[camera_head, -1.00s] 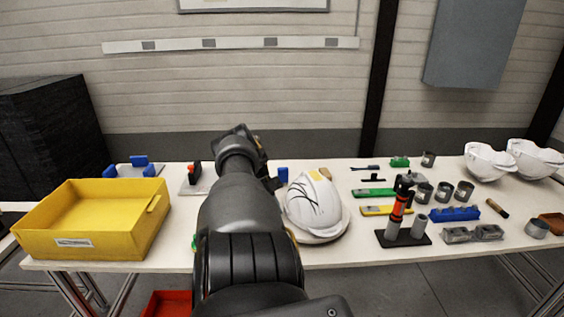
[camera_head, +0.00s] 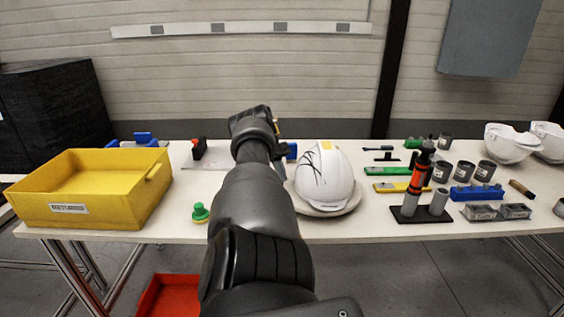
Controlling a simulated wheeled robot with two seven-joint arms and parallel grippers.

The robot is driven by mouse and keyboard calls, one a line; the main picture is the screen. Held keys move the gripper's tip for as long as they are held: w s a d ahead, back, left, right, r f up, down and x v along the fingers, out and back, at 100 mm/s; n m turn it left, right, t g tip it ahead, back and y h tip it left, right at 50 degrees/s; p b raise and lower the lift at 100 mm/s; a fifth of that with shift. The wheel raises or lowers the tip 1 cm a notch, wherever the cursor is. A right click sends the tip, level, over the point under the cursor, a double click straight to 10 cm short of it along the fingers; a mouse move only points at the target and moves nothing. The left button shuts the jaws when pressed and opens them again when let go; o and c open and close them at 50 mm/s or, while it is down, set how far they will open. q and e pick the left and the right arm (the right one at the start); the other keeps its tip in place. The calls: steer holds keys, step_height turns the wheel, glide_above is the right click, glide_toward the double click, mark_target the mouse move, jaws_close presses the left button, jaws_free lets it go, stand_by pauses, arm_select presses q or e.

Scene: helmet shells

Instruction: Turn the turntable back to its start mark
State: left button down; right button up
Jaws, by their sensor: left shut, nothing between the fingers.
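A white helmet shell (camera_head: 338,178) with black curved lines and a small yellow patch sits on the low pale round turntable (camera_head: 348,208). Only the turntable's front and right rim shows; the helmet and my arm cover the rest. I cannot make out a start mark. My left gripper (camera_head: 268,124) is shut and empty, above the back of the table, up and left of the helmet in the picture. Its fingertips are hard to make out. My left forearm crosses the picture left of the helmet. My right gripper is not in view.
A yellow bin (camera_head: 100,205) stands at the left and a green knob (camera_head: 200,212) near the front edge. A black stand with an orange-black tool (camera_head: 420,170), grey cups and a blue block (camera_head: 477,192) crowd the right. More white shells (camera_head: 508,145) are at the far right.

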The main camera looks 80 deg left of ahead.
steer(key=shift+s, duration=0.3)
